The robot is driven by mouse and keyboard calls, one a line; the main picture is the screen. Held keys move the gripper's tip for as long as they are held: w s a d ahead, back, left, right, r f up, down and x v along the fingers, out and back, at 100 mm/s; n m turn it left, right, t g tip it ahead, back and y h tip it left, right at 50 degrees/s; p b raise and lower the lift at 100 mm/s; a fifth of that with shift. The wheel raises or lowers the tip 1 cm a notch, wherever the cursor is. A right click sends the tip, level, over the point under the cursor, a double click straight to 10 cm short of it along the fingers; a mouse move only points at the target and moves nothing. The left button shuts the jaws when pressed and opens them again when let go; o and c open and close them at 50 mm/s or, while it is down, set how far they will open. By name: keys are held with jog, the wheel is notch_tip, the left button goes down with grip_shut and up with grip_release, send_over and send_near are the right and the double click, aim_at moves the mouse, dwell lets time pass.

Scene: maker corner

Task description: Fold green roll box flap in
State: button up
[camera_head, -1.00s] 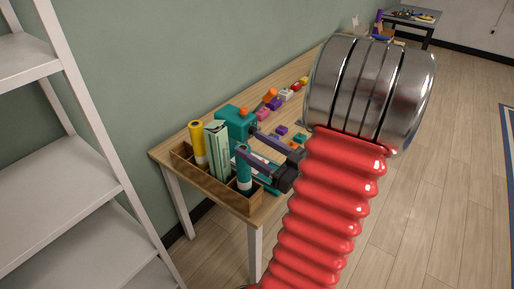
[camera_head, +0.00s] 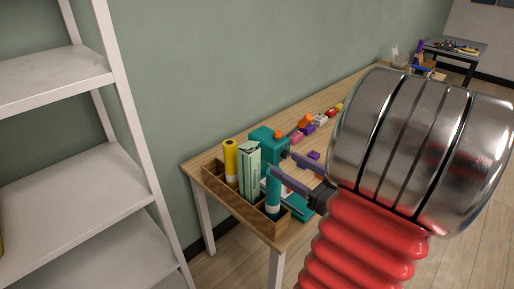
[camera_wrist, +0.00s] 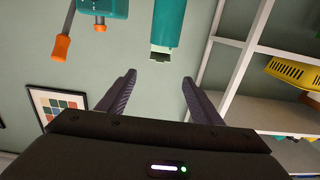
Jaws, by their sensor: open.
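A tall pale green box (camera_head: 249,172) stands upright in a wooden holder (camera_head: 247,212) on the near end of the table. Its top looks uneven and pale; I cannot make out the flap clearly. A teal cylinder with a white band (camera_head: 273,192) stands just right of it. My gripper (camera_head: 283,162) is open beside the cylinder's top, right of the box, and one finger overlaps the cylinder in this view. In the wrist view my open fingers (camera_wrist: 159,78) point toward a teal object with a pale end (camera_wrist: 164,28), apart from it. Nothing is between the fingertips.
A yellow roll (camera_head: 230,160) stands left of the box. A teal tool with orange parts (camera_head: 268,139) stands behind. Colourful blocks (camera_head: 308,128) lie farther along the table (camera_head: 343,98). A white shelf (camera_head: 85,190) stands left, with floor between.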

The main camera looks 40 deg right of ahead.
aim_at(252, 146)
jog(key=shift+w, duration=0.15)
jog(key=shift+w+a, duration=0.2)
jog(key=shift+w, duration=6.55)
jog(key=shift+c, duration=0.2)
jog(key=c, duration=1)
jog(key=shift+f, duration=0.1)
jog(key=shift+f+t, duration=0.2)
jog(key=shift+t, duration=0.3)
jog(key=shift+s+f, duration=0.1)
jog(key=o, duration=1)
